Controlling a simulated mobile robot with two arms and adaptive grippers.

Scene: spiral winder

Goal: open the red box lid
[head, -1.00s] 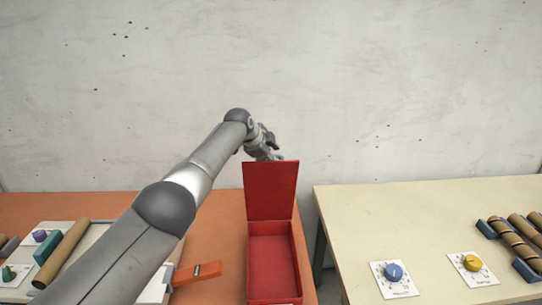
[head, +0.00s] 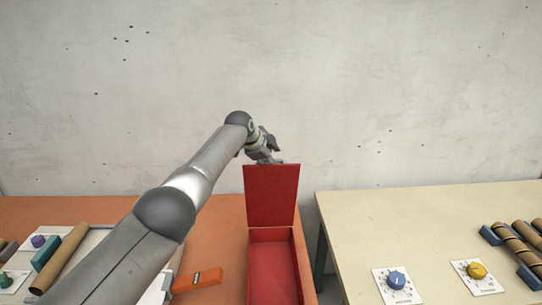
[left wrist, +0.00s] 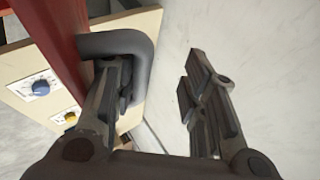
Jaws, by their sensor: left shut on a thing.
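The red box (head: 273,270) stands on the orange table, and its inside shows empty. Its red lid (head: 271,195) stands about upright at the back edge, so the box is open. My left gripper (head: 268,152) is behind the lid's top edge, its fingertips partly hidden there. In the left wrist view, a grey loop handle (left wrist: 147,62) sticks out from the red lid (left wrist: 55,40). My left gripper (left wrist: 160,75) is shut on the handle, with one finger through the loop and the other outside it. My right gripper is not in view.
An orange tool (head: 197,280) lies left of the box on the orange table (head: 215,225). A cardboard tube (head: 62,258) lies further left. A cream table (head: 420,225) with a blue knob (head: 396,280) and a yellow knob (head: 476,270) stands right, across a gap.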

